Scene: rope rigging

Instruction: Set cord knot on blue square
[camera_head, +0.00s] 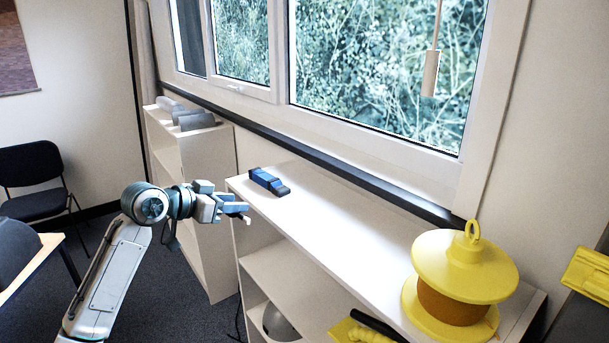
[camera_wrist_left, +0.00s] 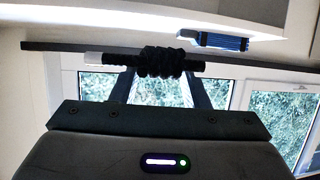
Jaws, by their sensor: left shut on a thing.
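My left gripper (camera_head: 240,212) is at the left end of the white shelf top, just off its edge. It is shut on the cord knot (camera_wrist_left: 163,62), a black lumpy coil with straight ends, one tipped white, seen across the fingers in the left wrist view. My right gripper is not in view.
The white shelf top (camera_head: 340,233) is clear between the blue thing and a yellow spool with a ring (camera_head: 465,272). The window wall runs behind it. A wooden pull (camera_head: 430,73) hangs before the window.

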